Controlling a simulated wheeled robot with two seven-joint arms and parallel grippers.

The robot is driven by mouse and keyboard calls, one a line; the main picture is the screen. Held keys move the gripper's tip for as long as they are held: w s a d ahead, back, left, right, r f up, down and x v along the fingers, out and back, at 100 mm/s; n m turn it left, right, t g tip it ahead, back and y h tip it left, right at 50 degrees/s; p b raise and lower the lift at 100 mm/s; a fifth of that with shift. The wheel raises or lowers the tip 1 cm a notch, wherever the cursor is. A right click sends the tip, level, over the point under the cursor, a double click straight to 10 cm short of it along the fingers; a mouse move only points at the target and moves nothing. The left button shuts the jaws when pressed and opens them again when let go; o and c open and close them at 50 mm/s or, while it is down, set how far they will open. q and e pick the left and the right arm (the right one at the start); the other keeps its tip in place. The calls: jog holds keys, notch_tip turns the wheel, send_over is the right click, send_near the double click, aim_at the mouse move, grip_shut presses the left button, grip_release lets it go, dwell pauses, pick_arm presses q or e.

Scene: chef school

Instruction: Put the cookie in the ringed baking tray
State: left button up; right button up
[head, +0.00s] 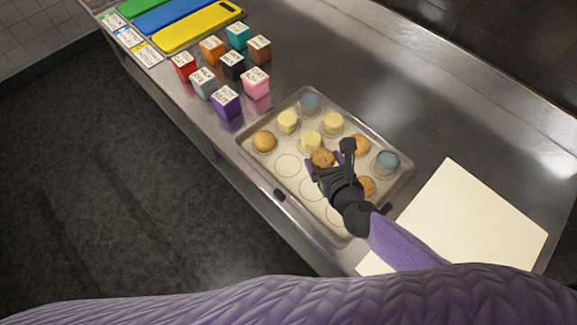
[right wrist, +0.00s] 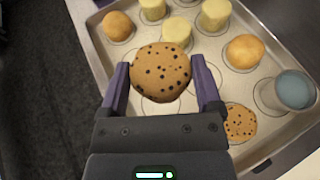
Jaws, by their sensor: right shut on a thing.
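The cookie (head: 321,157), round and brown with dark chips, is between the fingers of my right gripper (head: 330,160). In the right wrist view the cookie (right wrist: 160,72) is gripped on both sides, over the tray. The ringed baking tray (head: 287,166) is a shallow metal tray with printed circles, lying on the steel counter. Empty circles show along its near-left side. I cannot tell whether the held cookie touches the tray. A second chipped cookie (right wrist: 238,122) lies flat in the tray, right of the gripper. My left gripper is not in view.
The tray also holds plain buns (head: 264,141), pale yellow cylinders (head: 288,122) and blue-grey cylinders (head: 310,103). Labelled coloured cubes (head: 226,101) stand beyond it, before a yellow board (head: 198,28). A cream board (head: 474,222) lies right.

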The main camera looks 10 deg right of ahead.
jog(key=shift+s+a+f+n+y+b, duration=0.25)
jog(key=shift+a+f+b, duration=0.15)
jog(key=shift+f, duration=0.1)
jog(key=shift+s+a+f+n+y+b, duration=0.2)
jog(key=shift+a+f+b, duration=0.15)
jog(key=shift+f, duration=0.15)
jog(key=b, duration=0.4)
send_over(315, 191)
notch_tip(315, 191, down, 4)
jog(key=shift+s+a+f, duration=0.1)
jog(key=shift+f, duration=0.15)
notch_tip(315, 191, down, 4)
jog(key=b, duration=0.3)
jog(key=shift+b, duration=0.3)
jog(key=shift+f, duration=0.1)
jog(key=shift+r, duration=0.3)
jog(key=shift+f, duration=0.15)
jog(key=o, duration=1)
jog(key=shift+o, duration=0.2)
